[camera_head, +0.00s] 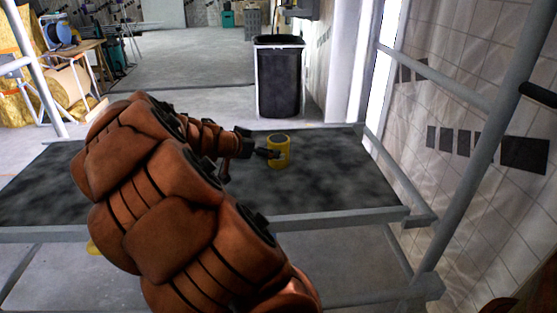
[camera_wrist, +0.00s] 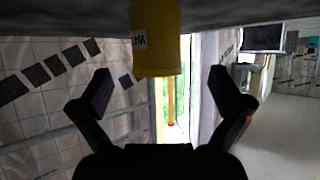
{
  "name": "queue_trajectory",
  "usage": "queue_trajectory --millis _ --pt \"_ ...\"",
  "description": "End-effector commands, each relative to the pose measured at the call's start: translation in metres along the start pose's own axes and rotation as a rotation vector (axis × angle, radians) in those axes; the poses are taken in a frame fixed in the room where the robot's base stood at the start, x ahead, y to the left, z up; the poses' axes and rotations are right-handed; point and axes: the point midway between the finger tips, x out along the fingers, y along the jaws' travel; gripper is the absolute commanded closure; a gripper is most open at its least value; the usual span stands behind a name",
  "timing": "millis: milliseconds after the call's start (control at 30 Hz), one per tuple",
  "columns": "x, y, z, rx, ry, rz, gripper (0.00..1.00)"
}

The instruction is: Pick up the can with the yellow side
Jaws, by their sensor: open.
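A yellow can (camera_head: 278,152) stands upright on the dark panel (camera_head: 330,185) near its far edge. My gripper (camera_head: 250,155) is just to the left of the can, at about its height. In the wrist view the yellow can (camera_wrist: 156,40) hangs from the top of the picture, as that view is upside down, with a white label with dark letters on its side. My gripper (camera_wrist: 160,92) has its two fingers spread wide and empty there.
Grey rails (camera_head: 300,219) frame the panel, and posts rise at right and left. A black bin (camera_head: 280,80) stands on the floor beyond the far edge. A tiled wall (camera_head: 490,100) is on the right. The panel right of the can is clear.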

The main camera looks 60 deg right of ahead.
Motion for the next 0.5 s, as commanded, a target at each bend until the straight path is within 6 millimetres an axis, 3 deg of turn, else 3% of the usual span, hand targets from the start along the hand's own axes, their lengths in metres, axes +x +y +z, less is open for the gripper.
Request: queue_trajectory --millis 500 --pt "0.055 0.005 0.001 0.002 -0.002 0.004 0.0"
